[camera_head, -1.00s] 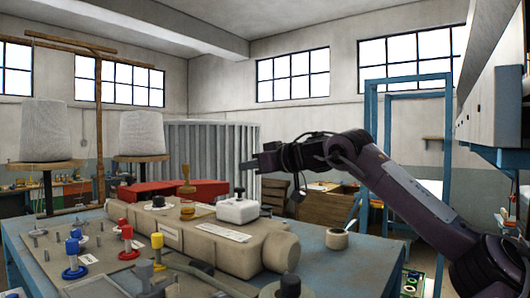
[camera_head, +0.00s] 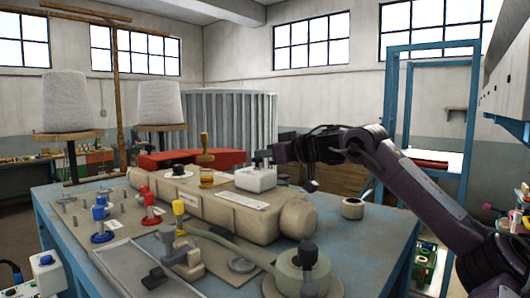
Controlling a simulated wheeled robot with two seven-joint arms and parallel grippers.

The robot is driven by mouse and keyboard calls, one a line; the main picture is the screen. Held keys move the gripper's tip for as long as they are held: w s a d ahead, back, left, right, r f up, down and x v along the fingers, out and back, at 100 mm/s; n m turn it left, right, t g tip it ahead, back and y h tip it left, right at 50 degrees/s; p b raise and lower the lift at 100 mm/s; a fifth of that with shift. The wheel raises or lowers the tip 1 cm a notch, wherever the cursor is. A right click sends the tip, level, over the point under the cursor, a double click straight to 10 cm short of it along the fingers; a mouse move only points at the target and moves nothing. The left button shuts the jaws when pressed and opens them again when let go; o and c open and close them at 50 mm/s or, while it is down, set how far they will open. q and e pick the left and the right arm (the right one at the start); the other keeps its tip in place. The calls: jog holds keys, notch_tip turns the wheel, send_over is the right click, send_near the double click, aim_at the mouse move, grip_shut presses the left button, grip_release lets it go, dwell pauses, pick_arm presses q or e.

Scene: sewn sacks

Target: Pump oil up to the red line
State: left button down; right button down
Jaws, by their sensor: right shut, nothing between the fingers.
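A beige machine body (camera_head: 282,217) lies on the blue table. A white box (camera_head: 255,181) with a dark knob on top sits at its far side. A brass-coloured plunger with a round knob (camera_head: 205,157) stands up from the machine, left of the white box. My right gripper (camera_head: 262,157) is shut and empty, just above the white box at its dark knob. I cannot tell whether it touches the knob. No red line or oil level can be made out. My left gripper is not in view.
Red, blue and yellow knobbed posts (camera_head: 101,224) stand on a plate at the left. A round beige pot (camera_head: 300,277) with a dark knob is at the front. A tape roll (camera_head: 353,208) lies right of the machine. Bare blue table (camera_head: 375,235) shows at the right.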

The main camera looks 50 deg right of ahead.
jog(key=shift+f, duration=0.7)
jog(key=shift+s+f+b, duration=0.15)
jog(key=shift+b, duration=0.3)
jog(key=b+v, duration=0.5)
jog(key=v, duration=0.2)
jog(key=shift+s+d+r, duration=0.1)
jog(key=shift+r, duration=0.15)
jog(key=shift+s+r, duration=0.15)
jog(key=shift+r, duration=0.05)
